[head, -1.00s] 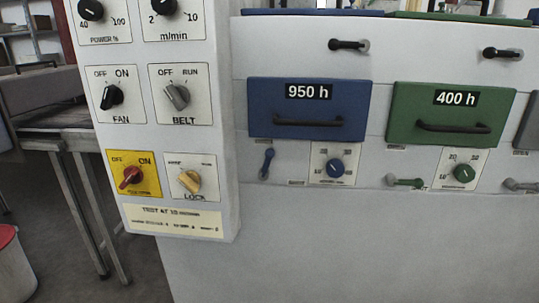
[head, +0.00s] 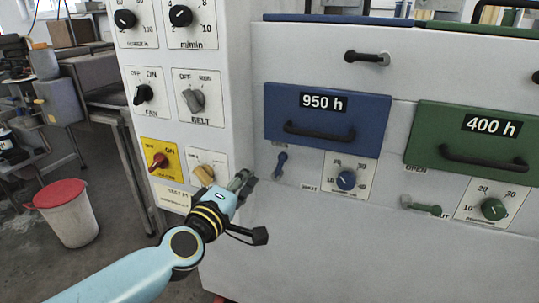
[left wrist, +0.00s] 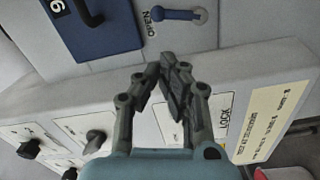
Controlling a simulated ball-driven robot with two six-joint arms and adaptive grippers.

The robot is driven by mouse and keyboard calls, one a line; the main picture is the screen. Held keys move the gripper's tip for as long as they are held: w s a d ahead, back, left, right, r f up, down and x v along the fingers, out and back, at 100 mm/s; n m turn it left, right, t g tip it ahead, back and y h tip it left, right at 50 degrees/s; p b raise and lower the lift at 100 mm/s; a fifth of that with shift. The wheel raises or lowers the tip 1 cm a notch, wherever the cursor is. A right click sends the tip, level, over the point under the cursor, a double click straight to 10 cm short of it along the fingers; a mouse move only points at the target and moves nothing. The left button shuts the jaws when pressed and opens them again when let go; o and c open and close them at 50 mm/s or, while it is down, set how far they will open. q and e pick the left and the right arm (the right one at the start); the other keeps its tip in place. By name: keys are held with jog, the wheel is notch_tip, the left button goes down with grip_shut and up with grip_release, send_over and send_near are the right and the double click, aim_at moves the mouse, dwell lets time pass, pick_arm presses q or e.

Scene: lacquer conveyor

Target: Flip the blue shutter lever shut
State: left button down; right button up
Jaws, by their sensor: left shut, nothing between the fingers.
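The blue shutter lever (head: 281,163) is on the pale machine front, below the left end of the blue drawer. It stands nearly upright. In the left wrist view the lever (left wrist: 178,15) lies across the top, its free end beside the OPEN label and its other end on a round grey mount. The SHUT label (head: 308,188) is to the lower right of the lever. My left gripper (head: 246,180) is shut and empty, left of and slightly below the lever, apart from it. Its fingertips (left wrist: 168,75) meet in front of the panel edge. My right gripper is out of view.
The control panel (head: 185,100) with knobs juts out left of the lever, close to my left gripper. A blue dial (head: 346,180) is right of the lever, and the blue drawer handle (head: 318,135) protrudes above. A green lever (head: 425,208) points right.

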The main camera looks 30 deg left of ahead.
aim_at(280, 166)
pick_arm(q)
jog(key=w, duration=0.3)
jog(key=w+a, duration=0.1)
jog(key=w, duration=0.2)
jog(key=w+b, duration=0.1)
jog(key=w, duration=0.3)
jog(key=shift+a+f, duration=0.15)
jog(key=shift+a, duration=0.25)
